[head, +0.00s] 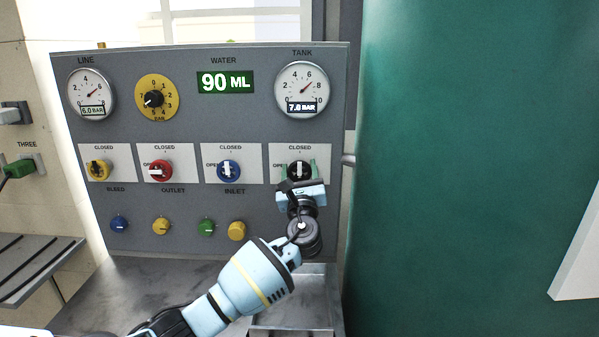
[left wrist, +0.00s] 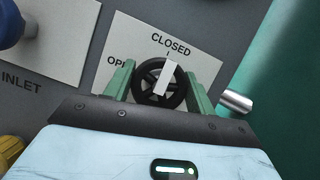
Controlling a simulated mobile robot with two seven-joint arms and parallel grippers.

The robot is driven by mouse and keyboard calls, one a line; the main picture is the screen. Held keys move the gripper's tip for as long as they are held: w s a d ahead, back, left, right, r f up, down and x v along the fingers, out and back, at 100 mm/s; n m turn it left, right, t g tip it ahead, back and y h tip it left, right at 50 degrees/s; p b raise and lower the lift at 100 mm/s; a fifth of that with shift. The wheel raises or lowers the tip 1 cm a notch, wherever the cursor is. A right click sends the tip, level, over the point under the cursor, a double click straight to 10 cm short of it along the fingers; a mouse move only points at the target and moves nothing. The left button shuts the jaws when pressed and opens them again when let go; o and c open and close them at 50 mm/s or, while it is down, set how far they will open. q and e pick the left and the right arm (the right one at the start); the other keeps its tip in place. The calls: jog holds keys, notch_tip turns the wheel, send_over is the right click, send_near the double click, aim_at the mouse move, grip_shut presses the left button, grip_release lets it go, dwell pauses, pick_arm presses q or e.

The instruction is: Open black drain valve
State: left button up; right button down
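The black drain valve (head: 299,170) is a round black handwheel with a white bar, on the white plate at the right end of the panel's valve row. In the left wrist view the valve (left wrist: 160,82) shows its white bar lined up with the CLOSED mark; the OPEN label is partly covered. My left gripper (head: 299,168) is in front of it with one green finger on each side of the wheel. In the left wrist view the gripper (left wrist: 161,84) looks open around the wheel; whether the fingers touch its rim is unclear. My right gripper is not in view.
Yellow (head: 98,170), red (head: 160,171) and blue (head: 228,171) valves share the row. Gauges, a yellow dial (head: 155,99) and a 90 ML display (head: 226,82) are above. A large green tank (head: 460,170) stands close on the right. A metal pipe (left wrist: 236,101) is beside the plate.

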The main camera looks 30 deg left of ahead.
pick_arm(q)
jog(key=c, duration=0.4)
jog(key=shift+o, duration=0.2)
